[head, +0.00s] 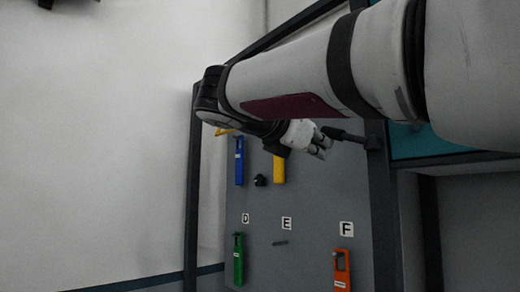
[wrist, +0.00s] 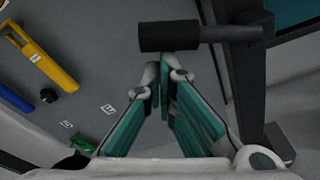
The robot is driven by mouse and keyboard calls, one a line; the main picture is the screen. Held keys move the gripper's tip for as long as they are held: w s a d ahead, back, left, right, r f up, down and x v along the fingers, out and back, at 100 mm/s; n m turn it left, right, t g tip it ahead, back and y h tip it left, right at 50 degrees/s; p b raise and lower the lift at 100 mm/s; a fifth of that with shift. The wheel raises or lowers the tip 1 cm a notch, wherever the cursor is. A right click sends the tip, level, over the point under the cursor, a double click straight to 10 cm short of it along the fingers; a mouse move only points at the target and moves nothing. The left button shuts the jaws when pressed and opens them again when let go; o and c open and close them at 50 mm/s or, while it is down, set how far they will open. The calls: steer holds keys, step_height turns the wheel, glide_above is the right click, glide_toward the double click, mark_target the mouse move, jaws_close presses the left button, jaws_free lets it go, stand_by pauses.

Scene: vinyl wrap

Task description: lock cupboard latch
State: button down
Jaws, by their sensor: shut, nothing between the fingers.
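A black latch handle (head: 345,135) sticks out to the left from the dark upright post of the cupboard frame. In the wrist view the handle's thick cylindrical grip (wrist: 168,36) lies level across the top, with a thinner rod running right to the post. My gripper (head: 322,146) is just left of the handle in the head view. In the wrist view my gripper (wrist: 166,65) has its teal-padded fingers together and empty, tips just below the grip. I cannot tell whether they touch it. The latch's inner parts do not show.
A grey panel (head: 308,205) behind carries blue (head: 239,162), yellow (head: 279,170), green (head: 238,258) and orange (head: 341,270) handled pieces, a black knob (head: 260,180) and letter labels. The dark post (head: 383,215) stands close to my gripper's right. A teal surface shows at upper right.

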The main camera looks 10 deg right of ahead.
steer(key=s+d+r+m+t, duration=0.1)
steer(key=s+d+r+m, duration=0.2)
steer(key=r+m, duration=0.5)
steer(key=shift+s+d+m+t+b, duration=0.2)
steer(key=shift+s+m+t+b, duration=0.2)
steer(key=shift+s+m, duration=0.8)
steer(key=shift+w+r+m, duration=0.1)
steer(key=shift+w+m, duration=0.2)
steer(key=shift+w+d, duration=0.1)
